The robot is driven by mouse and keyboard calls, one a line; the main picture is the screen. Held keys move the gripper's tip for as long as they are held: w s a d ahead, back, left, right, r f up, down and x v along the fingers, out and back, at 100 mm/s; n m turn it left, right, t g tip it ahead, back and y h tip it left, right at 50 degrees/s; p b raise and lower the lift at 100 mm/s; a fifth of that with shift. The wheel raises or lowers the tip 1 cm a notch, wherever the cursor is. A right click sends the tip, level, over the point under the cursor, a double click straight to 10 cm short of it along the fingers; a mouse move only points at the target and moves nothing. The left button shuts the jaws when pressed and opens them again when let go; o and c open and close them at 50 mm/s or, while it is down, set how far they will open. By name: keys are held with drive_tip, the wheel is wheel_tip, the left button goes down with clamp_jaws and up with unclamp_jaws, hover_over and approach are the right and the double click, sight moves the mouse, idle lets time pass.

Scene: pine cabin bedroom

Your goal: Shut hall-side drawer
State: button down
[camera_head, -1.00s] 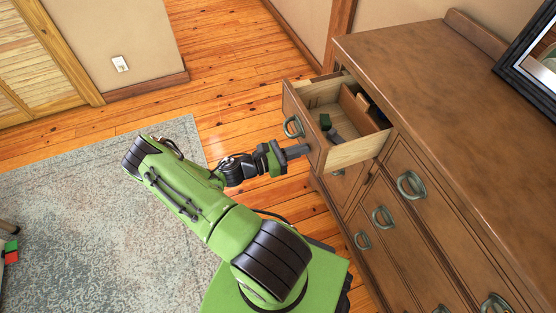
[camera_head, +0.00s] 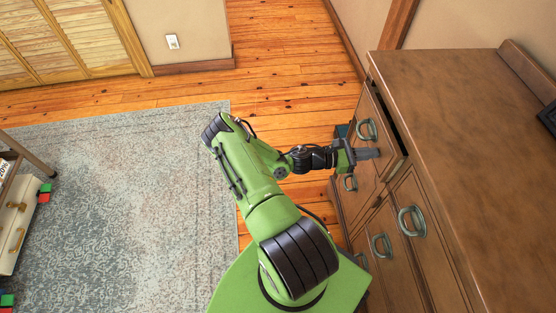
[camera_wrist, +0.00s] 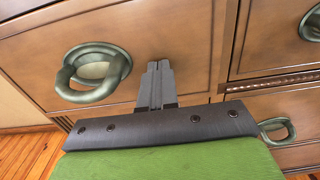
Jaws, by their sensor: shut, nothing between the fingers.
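The hall-side drawer (camera_head: 379,130) is the top drawer at the far end of the brown dresser. In the head view it stands out only a little, with a narrow dark gap along its top. Its front (camera_wrist: 195,40) fills much of the wrist view, with a green ring handle (camera_wrist: 92,72) at left. My gripper (camera_head: 378,153) is shut and empty. Its closed fingertips (camera_wrist: 159,66) are at the drawer front, to the right of the handle, and appear to touch it. The drawer's inside is hidden.
Wood floor (camera_head: 290,60) lies beyond.

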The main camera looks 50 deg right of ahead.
drive_tip(key=shift+x, duration=1.55)
drive_tip(key=shift+s+d+r, duration=0.1)
drive_tip(key=shift+r, duration=0.05)
drive_tip(key=p+v, duration=0.1)
drive_tip(key=v, duration=1.3)
drive_tip(key=shift+p, duration=0.3)
